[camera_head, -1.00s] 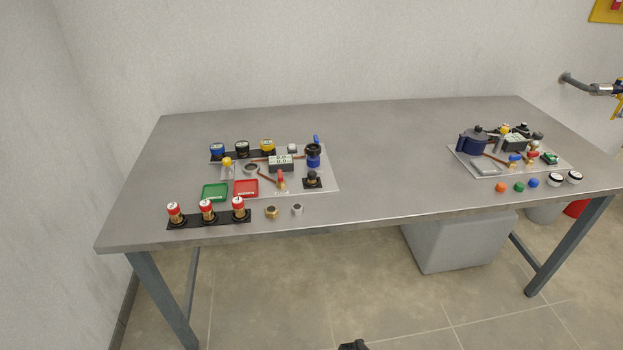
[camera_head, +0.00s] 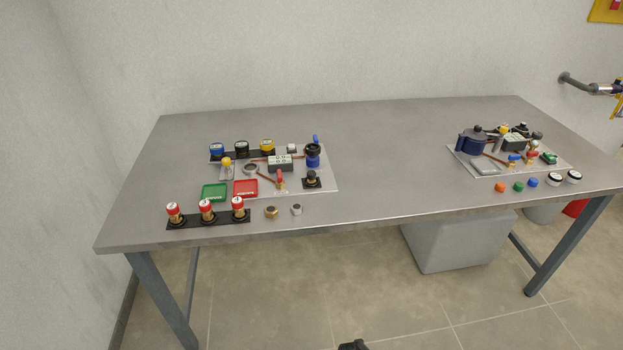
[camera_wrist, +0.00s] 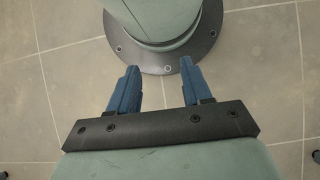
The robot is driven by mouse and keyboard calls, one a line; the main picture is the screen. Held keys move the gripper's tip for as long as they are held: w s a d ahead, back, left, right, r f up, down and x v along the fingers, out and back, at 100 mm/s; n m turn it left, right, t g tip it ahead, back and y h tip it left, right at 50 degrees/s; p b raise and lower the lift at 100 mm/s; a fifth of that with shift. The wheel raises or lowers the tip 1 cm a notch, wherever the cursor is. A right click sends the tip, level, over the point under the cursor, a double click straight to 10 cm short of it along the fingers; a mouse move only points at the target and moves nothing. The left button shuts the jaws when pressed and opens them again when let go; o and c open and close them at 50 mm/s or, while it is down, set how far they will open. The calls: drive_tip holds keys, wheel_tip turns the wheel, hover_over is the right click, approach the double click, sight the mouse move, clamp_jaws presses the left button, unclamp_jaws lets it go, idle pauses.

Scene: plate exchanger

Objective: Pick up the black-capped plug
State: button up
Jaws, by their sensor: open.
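A black-capped piece (camera_head: 242,148) stands upright in the dark rack at the back left of the table, between a blue-capped one (camera_head: 217,149) and a yellow-capped one (camera_head: 267,146). Another black-topped part (camera_head: 312,179) sits on a dark square base at the right front of the left light plate. At this size I cannot tell for sure which is the plug. My gripper (camera_wrist: 159,67) is open and empty in the wrist view, its two blue fingers apart above the tiled floor and my round base. It is away from the table's objects.
A front rack (camera_head: 209,217) holds red-and-white capped parts. Green (camera_head: 214,193) and red (camera_head: 246,188) trays lie behind it. Two loose nuts (camera_head: 271,212) lie nearby. A second crowded plate (camera_head: 459,159) is at right. The table's middle (camera_head: 390,165) is clear.

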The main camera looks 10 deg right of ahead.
drive_tip(key=shift+o, duration=0.8)
